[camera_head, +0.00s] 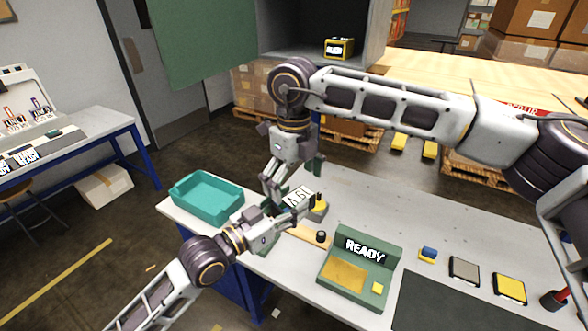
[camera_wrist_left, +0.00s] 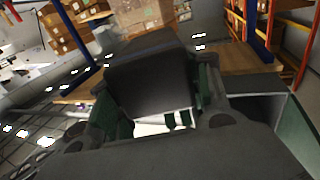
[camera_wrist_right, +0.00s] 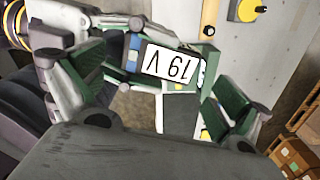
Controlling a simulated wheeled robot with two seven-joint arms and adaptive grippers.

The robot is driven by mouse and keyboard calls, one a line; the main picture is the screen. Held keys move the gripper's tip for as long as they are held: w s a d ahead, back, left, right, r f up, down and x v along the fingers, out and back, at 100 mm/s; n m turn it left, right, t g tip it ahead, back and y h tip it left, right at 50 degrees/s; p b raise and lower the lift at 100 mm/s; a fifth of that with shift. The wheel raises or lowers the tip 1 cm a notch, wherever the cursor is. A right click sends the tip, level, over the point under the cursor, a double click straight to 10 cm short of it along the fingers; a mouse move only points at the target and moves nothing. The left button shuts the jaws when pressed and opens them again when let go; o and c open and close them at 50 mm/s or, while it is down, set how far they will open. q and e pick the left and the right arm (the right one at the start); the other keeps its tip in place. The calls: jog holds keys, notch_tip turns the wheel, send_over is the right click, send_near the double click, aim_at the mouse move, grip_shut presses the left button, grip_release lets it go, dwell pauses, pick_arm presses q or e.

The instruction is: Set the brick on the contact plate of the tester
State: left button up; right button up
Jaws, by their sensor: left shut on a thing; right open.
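The brick (camera_head: 298,198) is a dark block with a white "19 V" label. My left gripper (camera_head: 283,214) is shut on it and holds it above the table, left of the tester. The brick's dark body fills the space between the left fingers in the left wrist view (camera_wrist_left: 150,75). Its label shows upside down in the right wrist view (camera_wrist_right: 170,65). My right gripper (camera_head: 292,180) is open, pointing down close above the brick; I cannot tell whether it touches. The green tester (camera_head: 391,253) shows "READY"; its copper-coloured contact plate (camera_head: 344,275) is bare.
A teal bin (camera_head: 184,204) stands at the table's left end. A black knob (camera_head: 321,236) stands between brick and tester. A blue item (camera_head: 428,253), a grey block (camera_head: 464,269), a yellow block (camera_head: 510,288) and a dark mat (camera_head: 440,308) lie to the right.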

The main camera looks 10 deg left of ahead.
aim_at(294, 199)
jog(key=shift+f, duration=3.1)
jog(key=shift+c, duration=0.4)
jog(key=c, duration=0.7)
pick_arm(q)
jog(key=o, duration=1.3)
pick_arm(e)
jog(key=shift+c, duration=0.7)
